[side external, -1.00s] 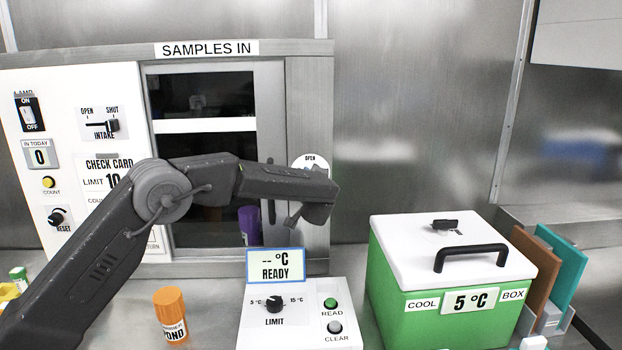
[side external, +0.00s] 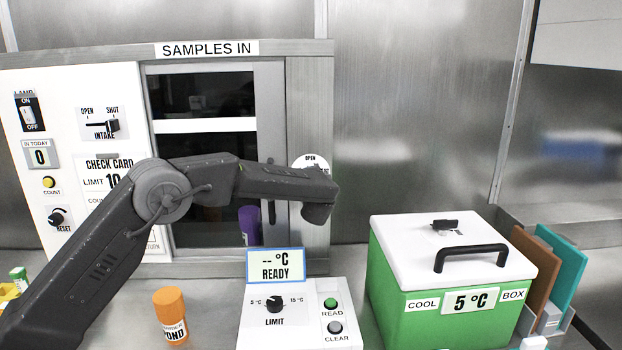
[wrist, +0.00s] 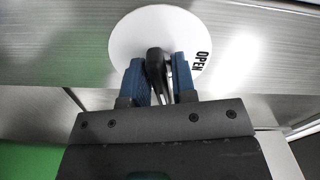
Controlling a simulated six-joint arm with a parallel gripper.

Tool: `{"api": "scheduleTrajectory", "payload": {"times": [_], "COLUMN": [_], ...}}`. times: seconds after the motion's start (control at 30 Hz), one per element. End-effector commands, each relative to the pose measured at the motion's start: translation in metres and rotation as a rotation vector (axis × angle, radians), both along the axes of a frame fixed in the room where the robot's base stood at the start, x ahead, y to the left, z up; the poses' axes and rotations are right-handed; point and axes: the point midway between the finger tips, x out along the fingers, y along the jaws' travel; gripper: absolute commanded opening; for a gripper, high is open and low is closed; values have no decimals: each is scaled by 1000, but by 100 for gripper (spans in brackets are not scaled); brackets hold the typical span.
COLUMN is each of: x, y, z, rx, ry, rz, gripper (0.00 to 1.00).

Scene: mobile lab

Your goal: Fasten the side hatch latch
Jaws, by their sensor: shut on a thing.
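The side hatch latch has a white round plate (side external: 311,160) on the metal post right of the hatch (side external: 205,126). The word OPEN shows at the plate's top in the side external view. In the wrist view the plate (wrist: 128,40) lies beyond my fingers, with OPEN at its right. A dark latch handle (wrist: 155,62) stands between my two blue fingers. My gripper (wrist: 160,68) is shut on this handle. In the side external view my arm hides the lower part of the plate, the handle and the fingertips. The handle's exact angle cannot be told there.
A reader box with a READY display (side external: 275,265) stands below the gripper. A green cool box (side external: 440,322) with a white lid stands to the right. An orange pot (side external: 171,315) stands at the front left. A purple container (side external: 249,224) shows near the hatch, partly behind my arm.

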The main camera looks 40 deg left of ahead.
Motion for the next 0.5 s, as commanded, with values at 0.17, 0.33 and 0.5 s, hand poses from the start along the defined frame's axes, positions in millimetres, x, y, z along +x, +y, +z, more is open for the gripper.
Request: {"api": "scheduleTrajectory", "payload": {"times": [0.17,0.33,0.5], "x": [0,0,0], "y": [-1,-1,-1], "z": [1,1,1], "rx": [84,138,169], "ry": [82,136,167], "rz": [-2,-3,-3], "gripper": [1,1,1]}}
